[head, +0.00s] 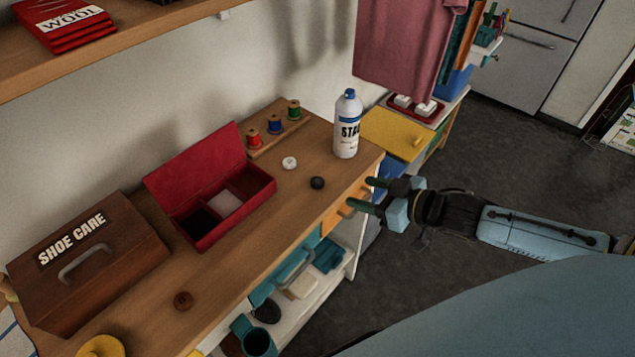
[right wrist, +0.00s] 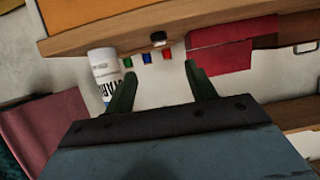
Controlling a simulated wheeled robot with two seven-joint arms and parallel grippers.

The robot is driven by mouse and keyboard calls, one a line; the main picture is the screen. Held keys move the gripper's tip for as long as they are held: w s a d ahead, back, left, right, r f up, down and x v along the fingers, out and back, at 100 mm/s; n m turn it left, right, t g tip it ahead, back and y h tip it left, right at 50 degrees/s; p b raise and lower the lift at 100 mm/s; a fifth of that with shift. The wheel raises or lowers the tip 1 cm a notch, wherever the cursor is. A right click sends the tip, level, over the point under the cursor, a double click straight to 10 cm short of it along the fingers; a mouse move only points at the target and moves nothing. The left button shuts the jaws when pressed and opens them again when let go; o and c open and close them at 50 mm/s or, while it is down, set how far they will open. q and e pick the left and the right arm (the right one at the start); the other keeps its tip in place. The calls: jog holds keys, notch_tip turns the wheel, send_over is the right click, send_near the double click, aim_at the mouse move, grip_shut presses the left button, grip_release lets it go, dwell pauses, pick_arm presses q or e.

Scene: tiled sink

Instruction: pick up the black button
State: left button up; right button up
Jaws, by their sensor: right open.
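The black button (head: 317,183) lies on the wooden worktop near its front edge, in front of the starch can. In the right wrist view a small dark piece, probably this button (right wrist: 158,39), shows at the worktop's edge, beyond and between the fingers. My right gripper (head: 368,194) is open and empty, off the worktop's front edge and to the right of the button, with its green fingers pointing left. The fingers also show in the right wrist view (right wrist: 158,73), apart with nothing between them. My left gripper is not in view.
The starch can (head: 347,125), spool rack (head: 275,135), open red box (head: 235,222) and shoe care box (head: 90,262) stand there. Open floor lies right.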

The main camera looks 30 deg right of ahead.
send_near(319, 182)
jog(key=w, duration=0.2)
jog(key=shift+s+a+f+b+x, duration=0.15)
jog(key=shift+b+x, duration=0.1)
jog(key=shift+x, duration=0.8)
jog(key=shift+s+a+f+b+x, duration=0.15)
jog(key=shift+b+x, duration=0.15)
jog(key=shift+x, duration=0.7)
jog(key=shift+s+f+b+x, duration=0.15)
jog(key=shift+b+x, duration=0.1)
jog(key=shift+x, duration=0.8)
jog(key=shift+w, duration=0.1)
jog(key=c, duration=1.1)
jog(key=shift+o, duration=0.2)
jog(key=shift+r, duration=0.1)
